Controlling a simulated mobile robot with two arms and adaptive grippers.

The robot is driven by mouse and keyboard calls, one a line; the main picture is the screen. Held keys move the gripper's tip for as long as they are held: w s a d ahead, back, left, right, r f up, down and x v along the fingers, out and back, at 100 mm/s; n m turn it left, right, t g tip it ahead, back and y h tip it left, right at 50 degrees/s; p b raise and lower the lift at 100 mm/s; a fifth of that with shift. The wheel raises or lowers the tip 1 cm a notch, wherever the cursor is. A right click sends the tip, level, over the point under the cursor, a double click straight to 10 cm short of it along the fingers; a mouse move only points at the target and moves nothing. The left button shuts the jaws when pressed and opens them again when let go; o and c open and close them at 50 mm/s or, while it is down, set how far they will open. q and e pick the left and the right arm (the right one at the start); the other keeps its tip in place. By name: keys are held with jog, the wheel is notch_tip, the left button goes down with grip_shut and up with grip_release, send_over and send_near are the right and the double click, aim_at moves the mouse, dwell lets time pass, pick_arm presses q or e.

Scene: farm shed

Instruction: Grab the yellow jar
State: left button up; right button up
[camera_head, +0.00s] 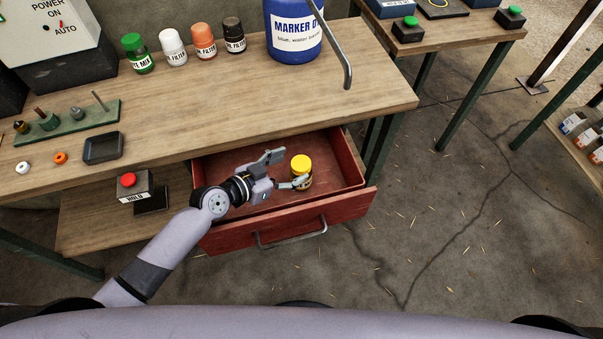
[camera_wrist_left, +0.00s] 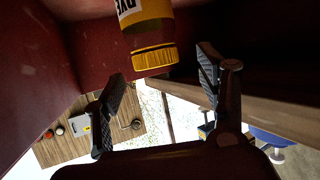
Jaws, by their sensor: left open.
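The yellow jar (camera_head: 301,171) has a yellow lid and stands in the open red drawer (camera_head: 345,211), toward its right part. In the left wrist view the yellow jar (camera_wrist_left: 153,52) shows its ribbed lid and part of a dark-lettered label, ahead of the fingers. My left gripper (camera_head: 284,169) is open inside the drawer, just left of the jar, with its fingers pointing toward it. In the left wrist view my left gripper (camera_wrist_left: 160,90) has its fingers spread and nothing between the tips. I cannot tell if a finger touches the jar. My right gripper is not in view.
The wooden workbench (camera_head: 200,105) overhangs the drawer's back. On it stand a green-lidded jar (camera_head: 137,54), several other small jars, a blue marker container (camera_head: 291,35) and a dark tray (camera_head: 103,148). A red-button box (camera_head: 133,187) is left of the drawer. Floor to the right is clear.

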aim_at(297, 166)
pick_arm(q)
jog(key=x, duration=0.4)
jog(key=shift+s+d+f, duration=0.1)
jog(key=shift+d+f, duration=0.05)
jog(key=shift+f, duration=0.05)
jog(key=shift+c, duration=0.2)
jog(key=c, duration=1.5)
